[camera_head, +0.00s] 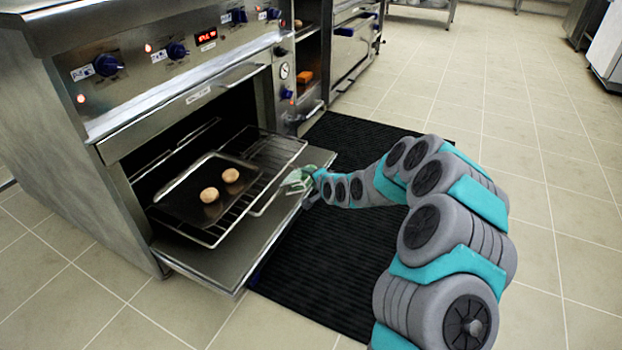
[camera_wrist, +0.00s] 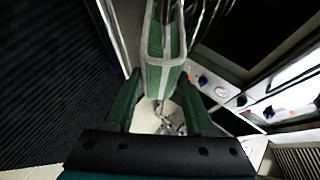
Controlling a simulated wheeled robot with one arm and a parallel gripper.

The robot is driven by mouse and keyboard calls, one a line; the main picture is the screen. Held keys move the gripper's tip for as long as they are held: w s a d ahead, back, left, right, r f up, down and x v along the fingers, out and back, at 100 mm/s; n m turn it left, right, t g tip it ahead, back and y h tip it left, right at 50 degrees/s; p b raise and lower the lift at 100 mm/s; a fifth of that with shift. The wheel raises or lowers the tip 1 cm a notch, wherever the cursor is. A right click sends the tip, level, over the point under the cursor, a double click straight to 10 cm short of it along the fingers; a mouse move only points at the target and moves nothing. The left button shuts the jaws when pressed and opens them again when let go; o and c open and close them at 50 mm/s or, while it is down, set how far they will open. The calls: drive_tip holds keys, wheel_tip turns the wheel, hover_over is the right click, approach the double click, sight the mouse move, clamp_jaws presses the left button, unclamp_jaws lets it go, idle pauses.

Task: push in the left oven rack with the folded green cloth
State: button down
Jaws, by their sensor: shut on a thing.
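The left oven rack (camera_head: 222,229) is a wire rack pulled partly out of the open oven, over the lowered door. A dark tray (camera_head: 182,205) with two round buns (camera_head: 220,185) rests on it. The folded green cloth (camera_head: 297,179), with pale edges, is near the rack's right front side. My gripper (camera_head: 312,188) is shut on the cloth. In the wrist view the cloth (camera_wrist: 164,55) lies between the two green fingers of my gripper (camera_wrist: 160,95). I cannot tell whether the cloth touches the rack; the fingertips are small in the head view.
The oven door (camera_head: 225,262) is folded down and sticks out over a black ribbed mat (camera_head: 325,245). The control panel with blue knobs (camera_head: 107,65) is above the opening. A second oven unit (camera_head: 352,45) stands farther back. Tiled floor to the right is clear.

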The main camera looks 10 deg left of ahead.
sight(291, 177)
drive_tip(key=shift+w+a+f+b, duration=0.3)
drive_tip(key=shift+a+f+b, duration=0.35)
drive_tip(key=shift+a, duration=0.15)
drive_tip(key=shift+a+f, duration=0.1)
drive_tip(key=shift+f, duration=0.05)
idle(0.3)
drive_tip(key=shift+w+a+f+b, duration=0.3)
drive_tip(key=shift+a+f+b, duration=0.35)
drive_tip(key=shift+a+b, duration=0.15)
drive_tip(key=shift+a, duration=0.15)
idle(0.3)
drive_tip(key=shift+w+a+r, duration=0.1)
drive_tip(key=shift+w+a, duration=0.2)
drive_tip(key=shift+a, duration=0.35)
drive_tip(key=shift+w+a+r, duration=0.1)
drive_tip(key=shift+w+a, duration=0.2)
drive_tip(key=shift+a, duration=0.45)
drive_tip(key=shift+w+a+f, duration=0.1)
drive_tip(key=shift+w+a, duration=0.15)
drive_tip(key=shift+a, duration=0.4)
drive_tip(key=shift+w+a, duration=0.2)
drive_tip(key=shift+a, duration=0.5)
